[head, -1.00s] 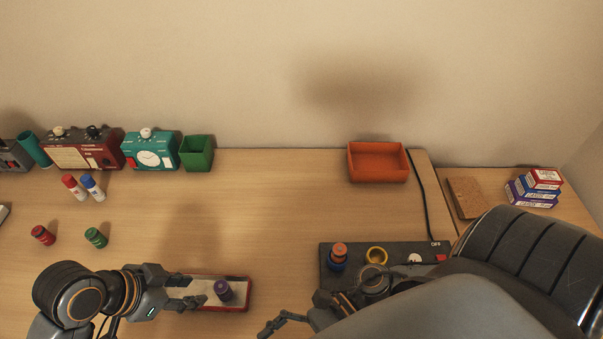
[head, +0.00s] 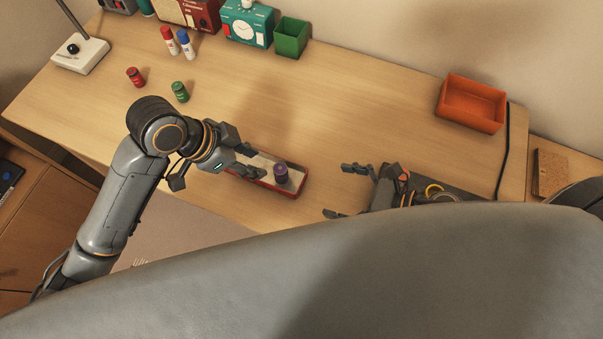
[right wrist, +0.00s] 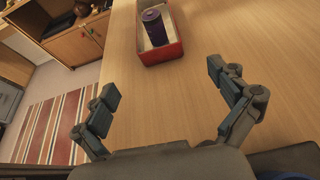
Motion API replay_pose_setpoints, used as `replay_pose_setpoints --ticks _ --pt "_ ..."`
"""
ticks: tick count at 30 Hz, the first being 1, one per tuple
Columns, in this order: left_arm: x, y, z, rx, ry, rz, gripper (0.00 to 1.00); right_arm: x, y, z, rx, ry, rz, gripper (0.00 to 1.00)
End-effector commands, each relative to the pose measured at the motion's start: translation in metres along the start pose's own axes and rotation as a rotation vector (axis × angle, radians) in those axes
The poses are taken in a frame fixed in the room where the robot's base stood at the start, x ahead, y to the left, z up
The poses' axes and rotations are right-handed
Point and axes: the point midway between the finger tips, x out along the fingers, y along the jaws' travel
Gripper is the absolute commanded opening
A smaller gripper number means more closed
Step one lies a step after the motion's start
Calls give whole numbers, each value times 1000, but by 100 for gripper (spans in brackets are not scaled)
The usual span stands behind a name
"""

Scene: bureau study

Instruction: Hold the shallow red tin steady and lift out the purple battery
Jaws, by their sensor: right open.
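The shallow red tin (head: 300,190) lies on the desk, long and narrow with a pale inside. It also shows in the right wrist view (right wrist: 176,51).
An orange tray (head: 471,104) and a green bin (head: 291,37) stand at the back. Red (head: 136,77) and green (head: 180,91) batteries stand left. My own arm hides the lower picture.

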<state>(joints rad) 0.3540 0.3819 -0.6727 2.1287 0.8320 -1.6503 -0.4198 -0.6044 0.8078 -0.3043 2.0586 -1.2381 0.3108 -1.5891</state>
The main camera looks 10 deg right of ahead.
Motion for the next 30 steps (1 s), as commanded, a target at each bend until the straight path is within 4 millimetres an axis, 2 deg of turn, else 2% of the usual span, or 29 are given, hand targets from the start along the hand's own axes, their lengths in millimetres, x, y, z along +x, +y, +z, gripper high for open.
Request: replay_pose_setpoints --ticks 9,15,21,30 --pt "0 0 0 0 0 0 38 57 0 1 -2 -4 0 97" --pt "0 0 0 0 0 0 38 87 0 1 -1 -3 0 97" --pt "0 0 0 0 0 0 38 100 0 1 0 -2 0 97" --pt "0 0 0 0 0 0 38 102 0 0 0 0 1 97"
